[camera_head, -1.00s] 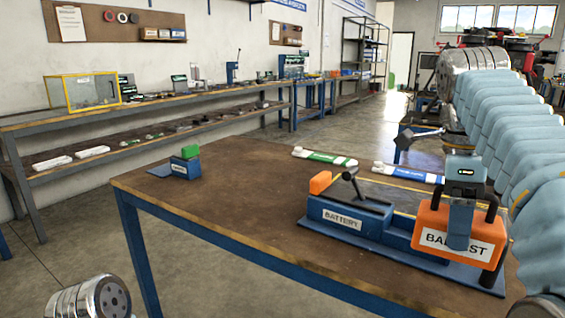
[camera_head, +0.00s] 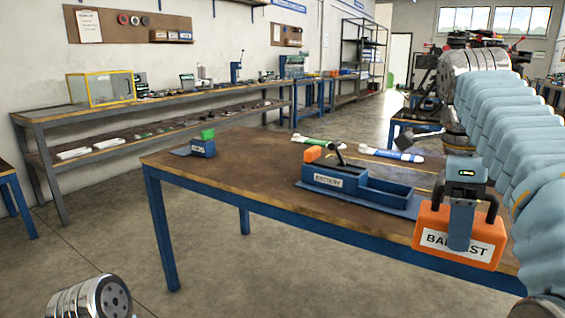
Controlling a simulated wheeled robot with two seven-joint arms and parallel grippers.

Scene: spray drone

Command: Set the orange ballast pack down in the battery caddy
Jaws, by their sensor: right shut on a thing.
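The orange ballast pack (camera_head: 432,220), with a white label and dark handle, hangs upright from my right gripper (camera_head: 461,230). The gripper is shut on it, and its fingers cover part of the label. The battery caddy (camera_head: 385,194) is a blue tray on the table, left of and beyond the pack. Its right compartment looks empty. Its left part carries a block labelled BATTERY, with an orange piece and a dark lever on top. The pack is apart from the caddy, over or in front of the table's near right edge. Only a metal part of my left arm shows at lower left; its gripper is out of view.
The brown table (camera_head: 240,165) has blue legs and is bare at its middle left. A small blue block with a green top (camera_head: 203,145) stands at its left end. Green-marked (camera_head: 318,141) and blue-marked (camera_head: 392,155) white tubes lie behind the caddy.

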